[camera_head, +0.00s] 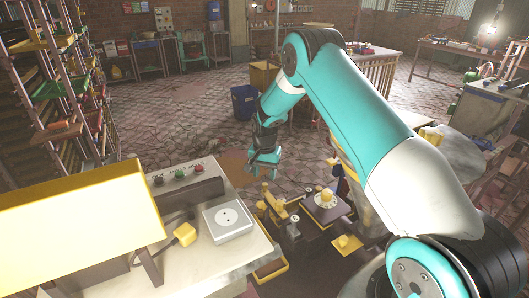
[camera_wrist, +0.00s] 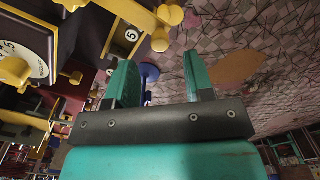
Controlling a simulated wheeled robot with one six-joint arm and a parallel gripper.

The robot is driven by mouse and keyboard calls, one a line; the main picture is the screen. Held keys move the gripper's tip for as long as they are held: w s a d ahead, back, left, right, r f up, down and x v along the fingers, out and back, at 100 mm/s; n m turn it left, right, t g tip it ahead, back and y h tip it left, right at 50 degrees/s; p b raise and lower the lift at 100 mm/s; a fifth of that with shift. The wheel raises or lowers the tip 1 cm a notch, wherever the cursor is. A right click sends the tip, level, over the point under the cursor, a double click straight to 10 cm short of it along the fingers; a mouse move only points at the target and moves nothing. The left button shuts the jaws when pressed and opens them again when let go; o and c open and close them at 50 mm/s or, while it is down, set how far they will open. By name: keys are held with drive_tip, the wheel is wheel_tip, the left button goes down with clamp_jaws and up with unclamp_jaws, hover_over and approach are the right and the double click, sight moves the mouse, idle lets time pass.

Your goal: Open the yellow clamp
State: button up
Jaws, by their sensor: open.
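My gripper (camera_wrist: 160,80) is open, with its two teal fingers apart and nothing held between them. In the head view my gripper (camera_head: 263,170) hangs above and behind the extruder. Yellow clamp-like parts (camera_head: 272,203) stand on the extruder, below the gripper. In the wrist view a yellow frame with a plate marked 5 (camera_wrist: 132,35) and a round yellow knob (camera_wrist: 160,42) lies just past the left finger, apart from it as far as I can tell. I cannot tell for sure which yellow part is the clamp.
A white dial with a yellow knob (camera_head: 326,200) sits on the extruder, and also shows in the wrist view (camera_wrist: 25,55). A control bench with a grey socket box (camera_head: 229,221) and a yellow plug (camera_head: 185,234) is at left. A blue bin (camera_head: 244,102) stands behind.

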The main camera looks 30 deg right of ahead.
wheel_tip(320, 180, up, 12)
drive_tip(key=b, duration=0.2)
drive_tip(key=shift+f, duration=0.2)
drive_tip(key=shift+a, duration=0.1)
